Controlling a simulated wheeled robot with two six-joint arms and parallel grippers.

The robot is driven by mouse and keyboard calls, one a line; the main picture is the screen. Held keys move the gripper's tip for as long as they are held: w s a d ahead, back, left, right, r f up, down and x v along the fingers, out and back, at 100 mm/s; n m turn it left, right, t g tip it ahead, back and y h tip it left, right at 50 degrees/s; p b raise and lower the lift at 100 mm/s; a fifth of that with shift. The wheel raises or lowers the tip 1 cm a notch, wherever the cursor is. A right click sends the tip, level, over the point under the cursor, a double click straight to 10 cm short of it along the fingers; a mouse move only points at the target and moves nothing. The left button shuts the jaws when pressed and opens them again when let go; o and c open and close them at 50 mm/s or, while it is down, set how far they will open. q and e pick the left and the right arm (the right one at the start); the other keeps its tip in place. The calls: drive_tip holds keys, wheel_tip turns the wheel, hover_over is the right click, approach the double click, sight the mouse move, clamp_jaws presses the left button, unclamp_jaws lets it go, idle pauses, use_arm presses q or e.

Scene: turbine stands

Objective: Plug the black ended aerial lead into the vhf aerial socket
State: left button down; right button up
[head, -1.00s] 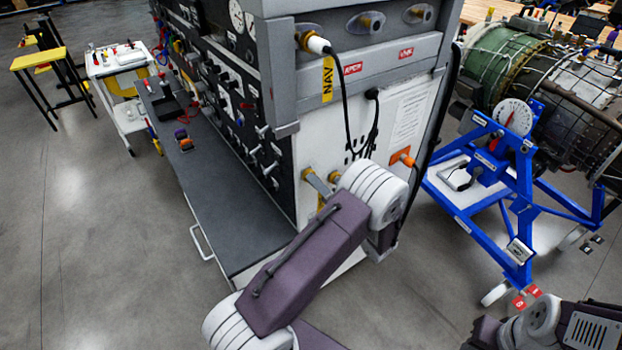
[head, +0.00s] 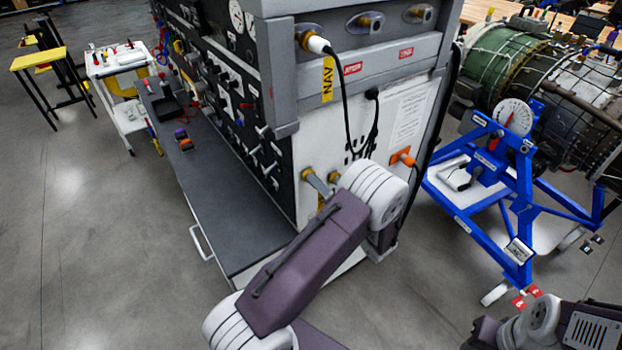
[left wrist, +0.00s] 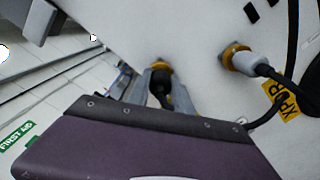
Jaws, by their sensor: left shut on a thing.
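My left gripper (head: 316,182) is at the white side panel of the grey test stand, its fingers by a brass socket (head: 307,172). In the left wrist view the gripper (left wrist: 160,78) is shut on the black end of a lead (left wrist: 160,92). That end is lined up with a brass socket (left wrist: 160,66) and seems to meet it. The fingers hide how deep it sits, and I see no readable label for this socket. A white-ended lead (left wrist: 243,62) sits in the neighbouring brass socket, by a yellow XPDR label (left wrist: 282,100). My right gripper is out of view.
Above, a white plug (head: 318,44) sits in the socket by the yellow NAV label (head: 327,80). Two more sockets (head: 372,22) are to its right.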

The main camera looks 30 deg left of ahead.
use_arm(q)
drive_tip(key=shift+d, duration=0.15)
drive_tip(key=shift+s+d, duration=0.25)
drive_tip(key=shift+d, duration=0.15)
idle(0.4)
drive_tip(key=shift+p+v, duration=0.5)
drive_tip(key=shift+v, duration=1)
